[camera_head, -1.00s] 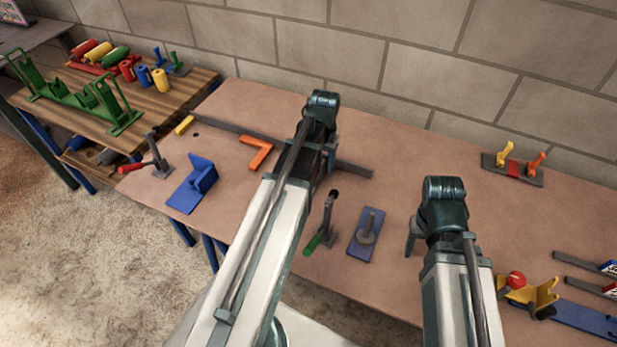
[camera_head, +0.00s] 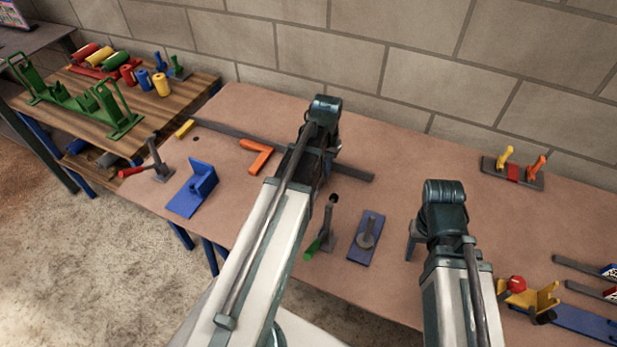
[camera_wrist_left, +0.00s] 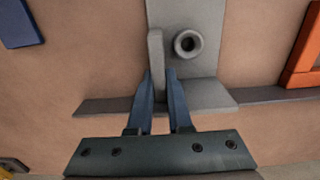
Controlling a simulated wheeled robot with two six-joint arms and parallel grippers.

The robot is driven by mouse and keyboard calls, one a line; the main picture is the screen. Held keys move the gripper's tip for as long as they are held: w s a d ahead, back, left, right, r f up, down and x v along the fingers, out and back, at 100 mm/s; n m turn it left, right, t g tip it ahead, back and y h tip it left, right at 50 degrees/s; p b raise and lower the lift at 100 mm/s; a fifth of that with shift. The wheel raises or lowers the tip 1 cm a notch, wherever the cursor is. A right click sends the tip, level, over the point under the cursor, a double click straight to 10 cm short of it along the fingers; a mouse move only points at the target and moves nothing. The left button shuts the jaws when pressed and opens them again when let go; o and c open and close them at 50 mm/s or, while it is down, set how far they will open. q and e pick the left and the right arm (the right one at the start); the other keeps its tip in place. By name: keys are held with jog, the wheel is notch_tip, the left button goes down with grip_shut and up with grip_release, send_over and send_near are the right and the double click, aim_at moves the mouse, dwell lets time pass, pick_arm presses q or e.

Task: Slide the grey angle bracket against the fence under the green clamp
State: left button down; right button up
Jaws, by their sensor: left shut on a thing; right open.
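The grey angle bracket (camera_wrist_left: 203,70) fills the upper middle of the left wrist view, with a round ring on its plate and an upright rib. My left gripper (camera_wrist_left: 159,73) is shut on that rib. The bracket's lower end overlaps the dark fence (camera_wrist_left: 105,106) in this view; I cannot tell if they touch. In the head view my left arm hides the bracket, and the fence (camera_head: 225,133) runs behind that arm. The green-handled clamp (camera_head: 327,225) stands right of the arm, its handle low. My right gripper (camera_head: 412,240) is open and partly hidden by its arm.
An orange angle piece (camera_head: 258,156) lies by the fence, left of my left arm. A blue bracket (camera_head: 193,190) and a red-handled clamp (camera_head: 155,165) are further left. A blue plate (camera_head: 367,238) lies between my arms.

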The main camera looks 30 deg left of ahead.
pick_arm(q)
jog(key=shift+w+d, duration=0.15)
jog(key=shift+d, duration=2.7)
jog(key=shift+w+d, duration=0.15)
jog(key=shift+d, duration=2.65)
jog(key=shift+w, duration=0.1)
jog(key=shift+w, duration=0.95)
jog(key=c, duration=0.8)
grip_release()
jog(key=shift+o, duration=0.2)
pick_arm(e)
jog(key=shift+r, duration=0.1)
